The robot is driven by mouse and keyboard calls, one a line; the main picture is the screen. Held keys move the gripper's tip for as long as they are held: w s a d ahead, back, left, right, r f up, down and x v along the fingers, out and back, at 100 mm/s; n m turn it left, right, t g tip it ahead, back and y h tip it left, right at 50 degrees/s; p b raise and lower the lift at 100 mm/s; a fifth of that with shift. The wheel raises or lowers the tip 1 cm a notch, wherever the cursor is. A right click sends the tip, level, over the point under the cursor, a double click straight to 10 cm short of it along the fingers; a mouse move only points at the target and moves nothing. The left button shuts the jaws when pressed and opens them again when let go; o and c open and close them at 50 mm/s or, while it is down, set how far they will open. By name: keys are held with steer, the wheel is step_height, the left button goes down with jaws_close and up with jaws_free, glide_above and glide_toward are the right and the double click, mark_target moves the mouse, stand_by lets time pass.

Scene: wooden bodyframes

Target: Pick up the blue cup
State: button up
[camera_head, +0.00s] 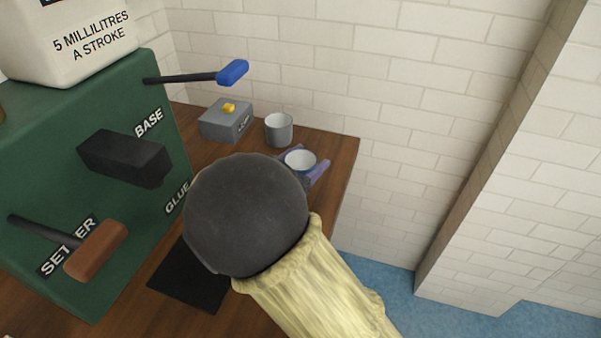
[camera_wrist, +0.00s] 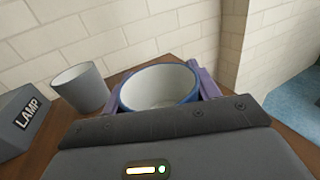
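The blue cup (camera_wrist: 160,103) has a white inside and a blue outer wall. In the wrist view it is upright in front of my palm, between the two purple fingers of my gripper (camera_wrist: 160,88). The fingers are apart, one close along each side of the cup; whether they press on it I cannot tell. In the head view the cup (camera_head: 300,161) shows near the table's right edge with my gripper (camera_head: 306,166) around it. My dark wrist hides part of the gripper. The cup's base is hidden.
A grey cup (camera_head: 279,129) stands behind and left of the blue cup. A grey lamp box (camera_head: 222,124) with a yellow knob is further left. A green machine (camera_head: 100,245) with levers fills the left. The wooden table (camera_head: 338,150) ends at a white brick wall (camera_head: 345,75).

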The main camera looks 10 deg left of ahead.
steer(key=c, duration=0.5)
step_height(320, 180, up, 10)
steer(key=shift+r+p, duration=0.1)
steer(key=shift+p, duration=0.85)
